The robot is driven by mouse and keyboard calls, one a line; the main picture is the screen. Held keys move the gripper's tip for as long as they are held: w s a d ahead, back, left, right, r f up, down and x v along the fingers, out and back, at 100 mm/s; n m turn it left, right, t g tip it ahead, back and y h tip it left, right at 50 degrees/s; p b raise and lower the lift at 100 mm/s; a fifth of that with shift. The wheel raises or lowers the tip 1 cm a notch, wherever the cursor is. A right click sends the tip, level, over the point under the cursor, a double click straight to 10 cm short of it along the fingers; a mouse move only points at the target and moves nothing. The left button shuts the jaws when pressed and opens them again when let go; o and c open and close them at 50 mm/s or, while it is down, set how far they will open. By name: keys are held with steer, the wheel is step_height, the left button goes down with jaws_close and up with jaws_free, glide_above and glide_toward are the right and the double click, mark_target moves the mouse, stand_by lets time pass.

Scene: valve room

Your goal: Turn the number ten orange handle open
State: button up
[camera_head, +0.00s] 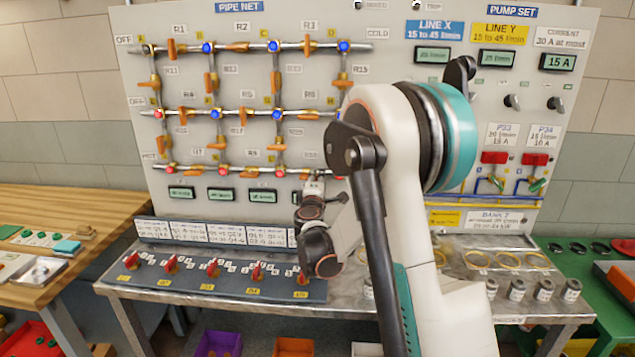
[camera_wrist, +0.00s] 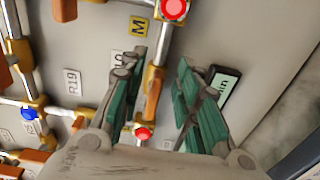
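In the wrist view an orange handle (camera_wrist: 152,92) lies along a metal pipe between two red-capped joints. A label (camera_wrist: 116,58) beside it is partly covered by a finger; its visible end looks like a 0. My gripper (camera_wrist: 162,68) is open, its green-padded fingers on either side of the handle. The handle is closer to the left finger; whether they touch is unclear. In the head view my arm hides the gripper's fingers and much of the pipe net's lower right corner.
The pipe board (camera_head: 385,75) carries several other orange handles and blue and red joints. A small green display (camera_wrist: 222,85) is close to the right finger. Below the board, a metal bench (camera_head: 200,309) holds a row of red-handled switches. A wooden table (camera_head: 90,212) stands at left.

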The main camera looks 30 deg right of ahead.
steer(key=v, duration=1.2)
steer(key=s+a+r+m+g+y, duration=0.1)
steer(key=s+a+m+g, duration=0.1)
steer(key=s+m, duration=0.3)
steer(key=s+a+r+m+g+y, duration=0.1)
steer(key=s+a+m+g+y, duration=0.15)
steer(key=s, duration=0.55)
steer(key=s+a+f+m+g+y, duration=0.1)
steer(key=s+a+f+y, duration=0.1)
steer(key=s+a, duration=0.4)
steer(key=s+a+f+m+g+y, duration=0.2)
steer(key=s+a+y, duration=0.2)
steer(key=s+a, duration=0.3)
steer(key=s, duration=0.5)
steer(key=shift+f, duration=0.25)
steer(key=shift+a+m, duration=0.1)
steer(key=shift+m, duration=0.15)
